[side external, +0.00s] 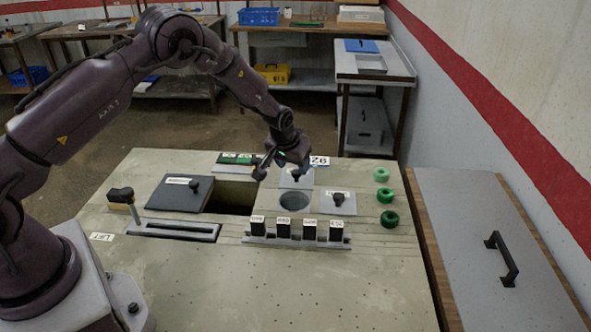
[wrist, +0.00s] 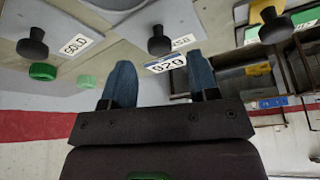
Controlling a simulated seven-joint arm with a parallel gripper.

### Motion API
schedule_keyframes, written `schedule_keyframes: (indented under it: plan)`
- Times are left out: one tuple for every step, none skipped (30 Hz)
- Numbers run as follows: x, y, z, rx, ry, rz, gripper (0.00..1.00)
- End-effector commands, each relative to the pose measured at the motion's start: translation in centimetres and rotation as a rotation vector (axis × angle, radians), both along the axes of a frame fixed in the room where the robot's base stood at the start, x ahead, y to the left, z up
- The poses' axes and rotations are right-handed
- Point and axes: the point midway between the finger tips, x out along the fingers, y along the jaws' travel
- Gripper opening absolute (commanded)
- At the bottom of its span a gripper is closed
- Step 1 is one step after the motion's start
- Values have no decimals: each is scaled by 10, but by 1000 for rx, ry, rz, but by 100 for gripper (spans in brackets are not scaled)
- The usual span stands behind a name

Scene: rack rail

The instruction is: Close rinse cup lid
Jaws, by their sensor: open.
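The rinse cup is a round opening (side external: 294,203) in the bench top, uncovered in the side view. A light square lid (side external: 300,183) lies just behind it, partly hidden by my gripper (side external: 280,173). In the wrist view, a grey lid with a black knob (wrist: 158,41) and a small, hard-to-read label appears to be this lid. My open gripper (wrist: 161,68) has two blue fingers, one to each side of the knob in the picture. I cannot tell whether a finger touches the knob.
Another knobbed lid (side external: 339,204) sits right of the opening; the wrist view shows one labelled GOLD (wrist: 77,45). Several labelled black blocks (side external: 283,229) stand in front. Green rings (side external: 389,218) lie at right. A dark lid (side external: 176,194) and rectangular opening (side external: 233,196) are at left.

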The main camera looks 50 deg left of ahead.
Motion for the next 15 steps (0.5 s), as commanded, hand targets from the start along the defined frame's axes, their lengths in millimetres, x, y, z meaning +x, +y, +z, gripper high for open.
schedule_keyframes:
  plan:
    - [2,1,-9,-1,2,0,55]
    - [4,2,-13,-1,2,0,55]
    - [6,2,-17,-1,2,0,55]
    - [7,3,-20,-1,2,0,55]
    - [8,3,-22,0,1,0,55]
    - [9,4,-25,0,1,0,55]
    - [10,4,-26,0,1,0,55]
    - [10,4,-27,-1,1,0,55]
    - [11,4,-28,-1,0,0,55]
    - [11,5,-29,-1,0,0,55]
    - [11,5,-29,-1,0,0,55]
    - [11,5,-30,-1,0,0,55]
    - [11,5,-30,-1,0,0,55]
    - [11,5,-30,-1,0,0,55]
    - [11,5,-29,-1,0,0,55]
